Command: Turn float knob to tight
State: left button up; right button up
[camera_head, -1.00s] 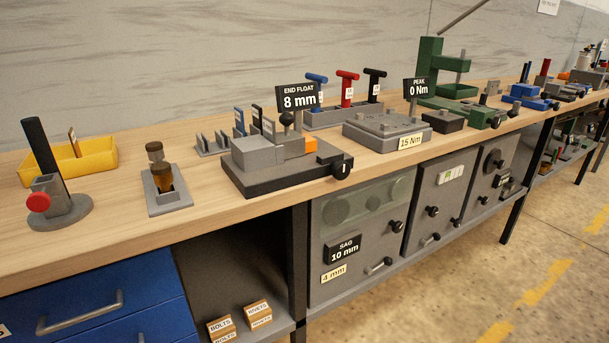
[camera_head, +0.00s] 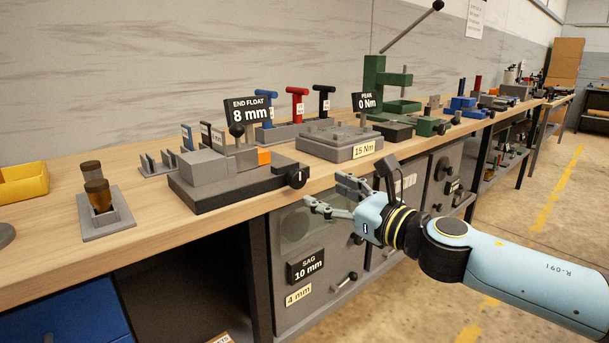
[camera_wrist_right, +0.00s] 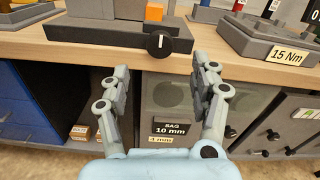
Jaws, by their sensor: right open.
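The float knob (camera_head: 298,178) is a round black knob with a white mark, on the front right corner of the dark end-float fixture (camera_head: 222,192). The mark looks near vertical in the right wrist view, where the knob (camera_wrist_right: 159,44) sits above and between my fingers. The END FLOAT sign (camera_head: 248,112) reads 8 mm. My right gripper (camera_head: 325,192) is open and empty, in front of the bench edge, a little right of and below the knob; it also shows in the right wrist view (camera_wrist_right: 160,85). The knob is apart from the fingers. My left gripper is not in view.
A grey 15 Nm block (camera_head: 335,142) stands right of the fixture. An amber bottle in a holder (camera_head: 106,222) stands left. Below the bench edge is a grey panel with a SAG 10 mm sign (camera_head: 306,266) and a handle. The floor in front is open.

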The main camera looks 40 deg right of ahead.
aim_at(300, 180)
jog(key=w, duration=0.2)
jog(key=w+p, duration=0.1)
jog(key=w, duration=0.1)
jog(key=w+p, duration=0.1)
jog(key=w, duration=0.1)
jog(key=shift+w+a+r, duration=0.1)
jog(key=shift+a, duration=0.15)
jog(key=shift+w, duration=0.55)
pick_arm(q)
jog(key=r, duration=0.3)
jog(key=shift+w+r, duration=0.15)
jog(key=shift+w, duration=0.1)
pick_arm(e)
jog(key=c, duration=1.2)
